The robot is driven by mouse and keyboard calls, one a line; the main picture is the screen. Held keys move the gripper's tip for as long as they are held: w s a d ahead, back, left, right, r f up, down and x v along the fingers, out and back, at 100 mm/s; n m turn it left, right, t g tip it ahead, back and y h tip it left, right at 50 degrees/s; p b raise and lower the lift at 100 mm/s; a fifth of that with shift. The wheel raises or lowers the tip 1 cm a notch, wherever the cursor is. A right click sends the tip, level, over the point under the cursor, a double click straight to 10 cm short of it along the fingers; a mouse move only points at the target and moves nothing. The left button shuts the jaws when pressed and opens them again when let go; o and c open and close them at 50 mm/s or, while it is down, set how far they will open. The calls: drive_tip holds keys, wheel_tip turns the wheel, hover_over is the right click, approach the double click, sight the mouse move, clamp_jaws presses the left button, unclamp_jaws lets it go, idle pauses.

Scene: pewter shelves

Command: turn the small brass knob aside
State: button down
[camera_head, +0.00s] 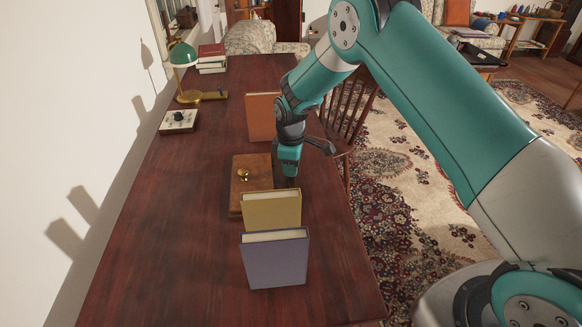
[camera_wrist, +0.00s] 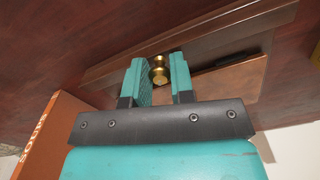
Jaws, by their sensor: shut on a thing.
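A brown wooden box (camera_head: 250,195) lies on the desk, with a small brass knob (camera_head: 243,174) showing on its top. My gripper (camera_head: 290,178) reaches down at the box's right side, and its fingertips are largely hidden in the head view. I cannot tell whether this is the same knob seen on top of the box.
A yellow book (camera_head: 272,211) and a blue-grey book (camera_head: 275,262) stand in front of the box. An orange book (camera_head: 262,118) stands behind it. A green lamp (camera_head: 182,55) and a small dial box (camera_head: 178,121) are at the back left. The desk's left front is clear.

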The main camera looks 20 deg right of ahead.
drive_tip(key=n, duration=0.6)
idle(0.6)
drive_tip(key=c, duration=1)
unclamp_jaws()
drive_tip(key=shift+r, duration=0.1)
drive_tip(key=shift+r+b, duration=0.8)
drive_tip(key=shift+r, duration=7.9)
